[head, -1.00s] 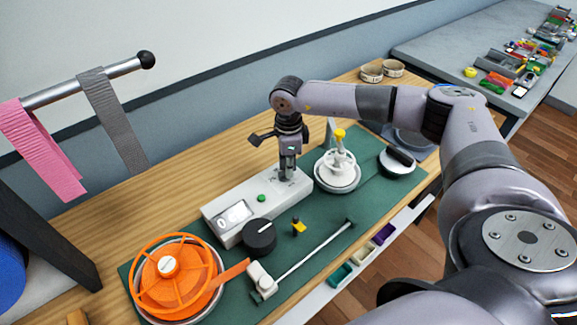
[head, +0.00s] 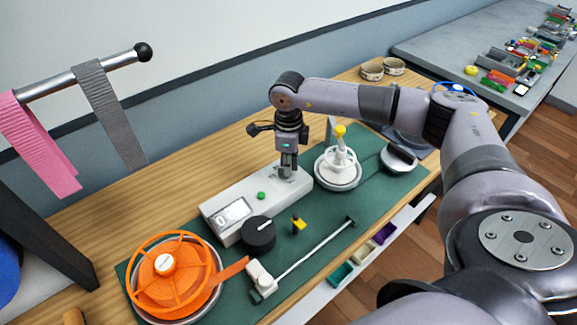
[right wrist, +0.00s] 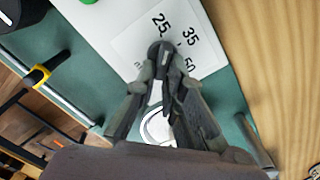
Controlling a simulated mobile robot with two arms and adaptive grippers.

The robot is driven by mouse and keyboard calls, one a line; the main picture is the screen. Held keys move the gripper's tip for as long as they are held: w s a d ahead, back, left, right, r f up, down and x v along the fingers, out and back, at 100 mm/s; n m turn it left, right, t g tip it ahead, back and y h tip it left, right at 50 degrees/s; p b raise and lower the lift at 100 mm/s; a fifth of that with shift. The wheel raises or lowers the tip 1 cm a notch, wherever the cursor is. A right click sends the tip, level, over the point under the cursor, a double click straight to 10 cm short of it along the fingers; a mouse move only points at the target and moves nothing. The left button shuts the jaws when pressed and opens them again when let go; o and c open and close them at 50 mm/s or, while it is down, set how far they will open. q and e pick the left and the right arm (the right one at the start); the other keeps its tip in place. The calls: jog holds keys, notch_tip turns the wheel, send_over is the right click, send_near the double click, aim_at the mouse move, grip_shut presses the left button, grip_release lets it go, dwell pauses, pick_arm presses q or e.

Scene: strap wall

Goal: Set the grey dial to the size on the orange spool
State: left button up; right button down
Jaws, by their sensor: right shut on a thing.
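The white box (head: 232,205) stands on the green mat, with a display at its left end. The small grey dial (right wrist: 158,46) is at the box's right end, with 25, 35 and 50 printed around it. My right gripper (head: 287,172) points down onto that end; in the right wrist view its fingertips (right wrist: 163,62) are shut on the dial. The fingers hide part of the dial, and its exact setting is unclear. The orange spool (head: 150,290) lies in a round dish at front left; its label (head: 165,264) is too small to read. My left gripper is not in view.
A black knob (head: 258,233) stands before the box. A white spindle with a yellow top (head: 339,157) is right of it. A yellow-black clip (head: 298,225) and thin rod (head: 318,247) lie in front. Grey and pink straps hang from a bar (head: 75,77) at left.

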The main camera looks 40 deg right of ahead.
jog(key=m+b, duration=0.1)
jog(key=m, duration=0.1)
jog(key=m+b, duration=0.1)
jog(key=m, duration=0.2)
jog(key=shift+s+a+m, duration=0.15)
jog(key=shift+a+m, duration=0.05)
jog(key=shift+m, duration=0.1)
jog(key=m, duration=0.2)
jog(key=m+b, duration=0.1)
jog(key=m, duration=0.2)
jog(key=shift+a+m, duration=0.3)
jog(key=m+b, duration=0.1)
jog(key=m, duration=0.3)
jog(key=shift+a, duration=0.2)
jog(key=m, duration=0.5)
jog(key=shift+w+a+r, duration=0.1)
jog(key=shift+w+a, duration=0.05)
jog(key=shift+w, duration=0.1)
jog(key=shift+m, duration=0.3)
jog(key=c, duration=1.7)
grip_release()
